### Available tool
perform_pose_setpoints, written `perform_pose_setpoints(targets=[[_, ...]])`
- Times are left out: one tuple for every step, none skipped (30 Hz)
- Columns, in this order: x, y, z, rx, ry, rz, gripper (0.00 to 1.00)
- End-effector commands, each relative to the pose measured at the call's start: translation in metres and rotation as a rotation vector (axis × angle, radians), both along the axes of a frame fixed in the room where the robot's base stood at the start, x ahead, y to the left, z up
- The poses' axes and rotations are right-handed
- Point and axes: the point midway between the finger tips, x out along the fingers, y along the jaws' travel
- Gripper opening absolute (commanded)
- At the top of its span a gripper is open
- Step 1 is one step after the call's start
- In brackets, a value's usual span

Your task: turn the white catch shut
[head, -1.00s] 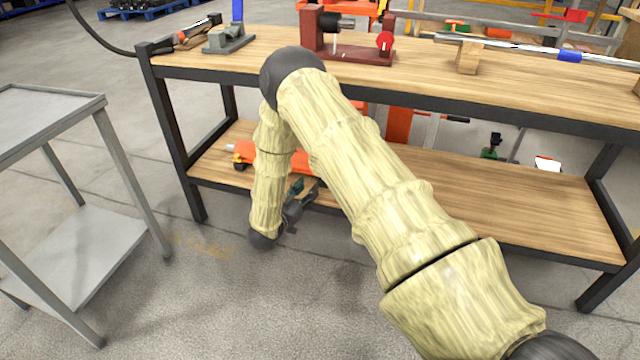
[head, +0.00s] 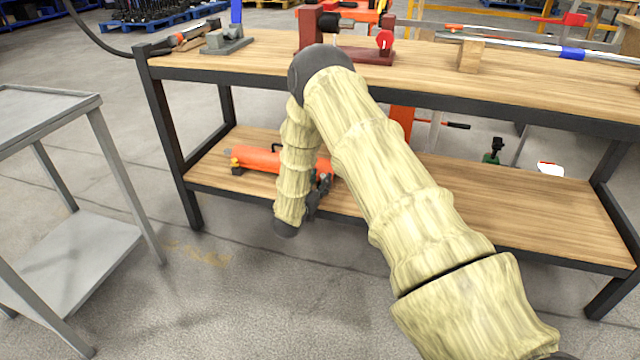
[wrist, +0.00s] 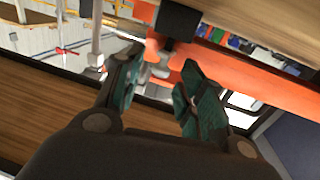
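In the wrist view, a small pale piece (wrist: 161,68), which may be the white catch, shows between and beyond my fingertips, against an orange part (wrist: 248,82). I cannot tell its position or whether it is open or shut. My gripper (wrist: 158,76) is open, with its two green-padded fingers apart and nothing clearly held between them. In the head view, my gripper (head: 320,192) is a small dark shape by the lower shelf, partly hidden by my arm. No white catch can be made out there.
The workbench has a wooden top (head: 560,85) and a lower shelf (head: 500,200). An orange cylinder (head: 258,157) lies on the shelf near my wrist. An orange upright (head: 402,122) stands behind my arm. A grey cart (head: 75,235) stands left; floor between is clear.

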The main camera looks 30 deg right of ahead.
Motion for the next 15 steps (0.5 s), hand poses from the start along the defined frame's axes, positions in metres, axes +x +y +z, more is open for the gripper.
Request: perform_pose_setpoints(targets=[[0.0020, -0.0031, -0.0009, 0.001, -0.001, -0.001, 0.39], [0.0028, -0.0043, -0.0006, 0.000, -0.001, 0.000, 0.39], [0.0036, -0.0055, -0.0004, 0.000, -0.001, 0.000, 0.39], [0.0041, -0.0061, -0.0002, 0.000, -0.001, 0.000, 0.39], [0.0045, -0.0066, 0.0000, 0.000, -0.001, 0.000, 0.39], [0.0048, -0.0069, 0.0002, 0.000, -0.001, 0.000, 0.39], [0.0049, -0.0071, 0.0003, -0.001, -0.001, 0.000, 0.39], [0.0049, -0.0072, 0.0004, -0.001, -0.001, 0.001, 0.39], [0.0049, -0.0072, 0.0005, -0.001, -0.001, 0.001, 0.39], [0.0049, -0.0071, 0.0005, 0.000, 0.000, 0.001, 0.39], [0.0049, -0.0071, 0.0005, 0.000, 0.000, 0.001, 0.39], [0.0048, -0.0070, 0.0005, 0.000, 0.000, 0.001, 0.39], [0.0048, -0.0070, 0.0005, 0.000, 0.000, 0.001, 0.39], [0.0048, -0.0070, 0.0004, 0.000, 0.000, 0.001, 0.34], [0.0048, -0.0069, 0.0004, 0.000, 0.000, 0.001, 0.26]])
